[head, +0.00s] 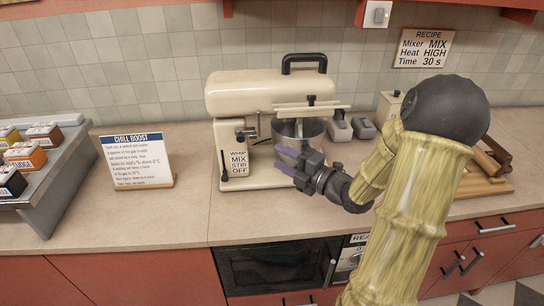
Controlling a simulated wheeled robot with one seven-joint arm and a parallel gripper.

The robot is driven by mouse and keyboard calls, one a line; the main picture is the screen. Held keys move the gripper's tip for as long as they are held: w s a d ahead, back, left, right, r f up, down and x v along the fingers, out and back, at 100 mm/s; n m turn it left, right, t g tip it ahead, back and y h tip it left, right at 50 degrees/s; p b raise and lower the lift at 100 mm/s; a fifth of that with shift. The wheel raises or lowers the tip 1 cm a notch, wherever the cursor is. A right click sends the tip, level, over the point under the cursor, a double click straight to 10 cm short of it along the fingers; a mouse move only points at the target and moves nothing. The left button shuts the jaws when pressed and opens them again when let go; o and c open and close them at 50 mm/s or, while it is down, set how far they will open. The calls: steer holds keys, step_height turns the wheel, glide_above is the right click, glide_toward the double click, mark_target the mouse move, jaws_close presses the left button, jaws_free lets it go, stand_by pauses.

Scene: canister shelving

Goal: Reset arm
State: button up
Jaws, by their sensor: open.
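My gripper (289,161) is in front of the cream stand mixer (260,92), with its two purple fingers spread apart and nothing seen between them. The fingers point left, just below and in front of the mixer's metal bowl (312,132), and cover part of it. I cannot tell whether they touch the mixer. My arm reaches in from the lower right and hides part of the counter and what stands behind it.
A Chill Boost sign (136,161) stands on the counter (130,210) to the left. A grey rack (62,170) with several small labelled canisters is at the far left. Wooden boards (485,182) lie right of my arm. The counter between sign and mixer is clear.

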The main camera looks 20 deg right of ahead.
steer(key=shift+s+d, duration=0.15)
stand_by(0.3)
step_height(320, 180, down, 7)
steer(key=a+m+g+h, duration=0.2)
steer(key=m+g+h, duration=0.3)
steer(key=m+h, duration=0.5)
steer(key=s+a+m+g, duration=0.3)
steer(key=s+m+g, duration=0.1)
steer(key=s+m, duration=0.3)
steer(key=s+a+f+m+g, duration=0.1)
steer(key=s+a+m+g, duration=0.2)
steer(key=s+m, duration=0.4)
steer(key=shift+s+a+f+g+y, duration=0.2)
steer(key=shift+s+f+g+y, duration=0.15)
steer(key=shift+s, duration=0.5)
